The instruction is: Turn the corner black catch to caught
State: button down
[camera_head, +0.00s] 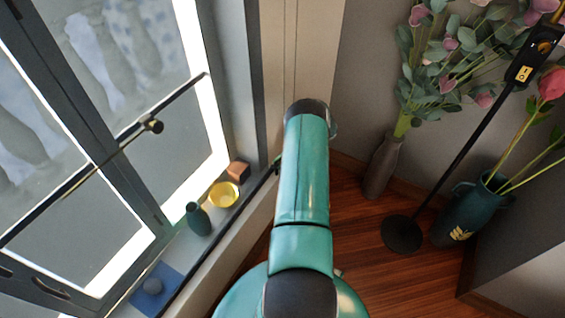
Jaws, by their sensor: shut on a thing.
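A black fitting (528,66) with a yellow plate and a small knob sits on a slim black pole in the corner at the upper right. It may be the black catch; I cannot tell its setting. The pole rises from a round black base (402,236) on the floor and leans to the right in the picture. My teal arm (307,170) reaches up the middle of the view and ends in a dark joint. My gripper does not show, so what it holds is hidden.
A grey vase (381,168) with pink flowers and a teal vase (474,208) flank the pole. A window (110,170) with a dark bar (110,150) fills the left. Its sill bears a green vase (198,219), a yellow bowl (223,194) and a brown block (238,171).

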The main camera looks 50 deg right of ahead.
jog(key=shift+w+n+g+y, duration=0.15)
jog(key=shift+n+g+y, duration=0.35)
jog(key=shift+n+g, duration=0.35)
jog(key=c, duration=1.5)
grip_release()
jog(key=shift+c, duration=0.2)
jog(key=shift+d+r, duration=0.1)
jog(key=shift+d, duration=0.05)
